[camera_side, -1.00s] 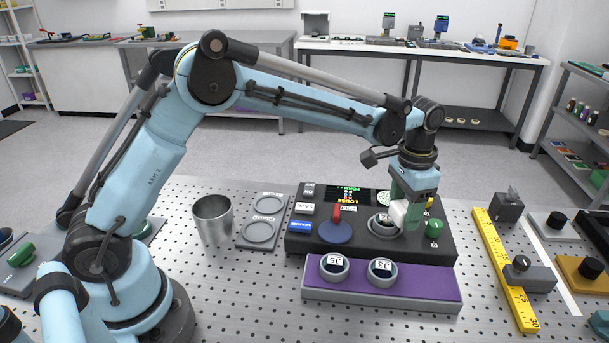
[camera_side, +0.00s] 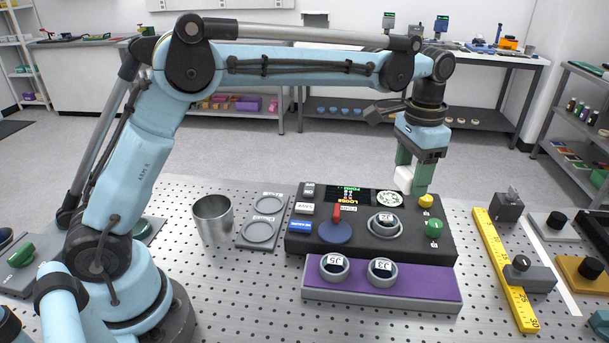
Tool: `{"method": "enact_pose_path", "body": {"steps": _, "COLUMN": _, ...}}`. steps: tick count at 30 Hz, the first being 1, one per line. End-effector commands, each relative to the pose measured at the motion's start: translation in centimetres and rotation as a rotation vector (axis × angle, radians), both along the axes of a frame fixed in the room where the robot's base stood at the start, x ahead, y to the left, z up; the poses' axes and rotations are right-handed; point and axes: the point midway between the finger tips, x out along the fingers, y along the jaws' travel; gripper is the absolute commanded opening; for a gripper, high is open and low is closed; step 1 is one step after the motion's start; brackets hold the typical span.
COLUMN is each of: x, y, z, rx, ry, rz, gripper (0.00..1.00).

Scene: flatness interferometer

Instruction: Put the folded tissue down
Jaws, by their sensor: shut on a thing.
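My gripper (camera_side: 412,178) has green fingers and is shut on the folded tissue (camera_side: 403,178), a small white block-like piece. It holds the tissue above the back right part of the black instrument (camera_side: 300,246), apart from its top. A round piece (camera_side: 384,222) labelled J sits in a ring on the instrument, below and left of the gripper. Part of the tissue is hidden by the fingers.
A purple tray (camera_side: 425,289) in front holds two round labelled pieces (camera_side: 334,264). A metal cup (camera_side: 212,218) and a grey plate with two round recesses (camera_side: 262,232) stand left. A yellow ruler (camera_side: 505,270) lies right. Bare perforated table (camera_side: 240,290) is front left.

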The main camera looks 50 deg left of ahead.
Motion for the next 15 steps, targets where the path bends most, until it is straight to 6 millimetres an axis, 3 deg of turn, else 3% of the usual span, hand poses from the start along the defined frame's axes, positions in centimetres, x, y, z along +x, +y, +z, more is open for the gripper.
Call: {"method": "enact_pose_path", "body": {"steps": 15, "x": -0.56, "y": -0.21, "z": 0.32, "rx": 0.000, "ry": 0.000, "rz": 0.016, "gripper": 0.28}}
